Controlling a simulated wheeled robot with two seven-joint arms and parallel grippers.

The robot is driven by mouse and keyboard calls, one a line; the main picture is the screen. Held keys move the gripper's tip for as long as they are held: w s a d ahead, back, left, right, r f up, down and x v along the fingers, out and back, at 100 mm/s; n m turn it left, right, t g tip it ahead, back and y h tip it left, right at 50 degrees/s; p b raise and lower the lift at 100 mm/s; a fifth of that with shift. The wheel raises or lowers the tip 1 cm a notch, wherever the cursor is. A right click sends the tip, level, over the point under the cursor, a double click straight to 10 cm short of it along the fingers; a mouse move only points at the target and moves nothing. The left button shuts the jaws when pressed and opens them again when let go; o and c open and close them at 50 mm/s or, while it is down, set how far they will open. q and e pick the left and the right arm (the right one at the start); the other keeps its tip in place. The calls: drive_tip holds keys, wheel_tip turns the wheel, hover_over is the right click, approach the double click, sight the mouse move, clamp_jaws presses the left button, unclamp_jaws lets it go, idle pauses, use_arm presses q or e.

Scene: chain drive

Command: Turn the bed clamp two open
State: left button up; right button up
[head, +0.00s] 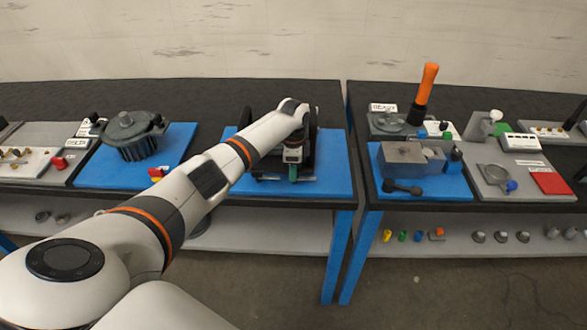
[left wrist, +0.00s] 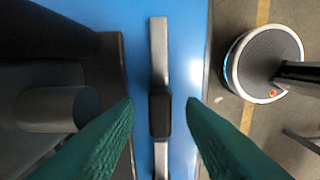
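In the left wrist view a narrow grey bar with a black block (left wrist: 160,112) at its middle lies over the blue mat; it looks like a bed clamp, but I cannot tell which one or how far it is turned. My left gripper (left wrist: 160,108) is open, with one green finger on each side of the black block and gaps showing on both sides. In the head view my left gripper (head: 292,174) points down at the front of the dark machine (head: 311,150), and my arm hides much of it. My right gripper is in neither view.
The blue mat (head: 335,178) has bare room right of the machine. A finned dark housing (head: 137,135) stands to the left. Across a gap, the right table holds a grey vise-like block (head: 403,158) and an orange-handled tool (head: 428,85). A lower shelf (head: 255,232) runs beneath.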

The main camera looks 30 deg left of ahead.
use_arm(q)
wheel_tip(320, 180, up, 12)
drive_tip(key=b, duration=0.2)
drive_tip(key=shift+f, duration=0.15)
idle(0.4)
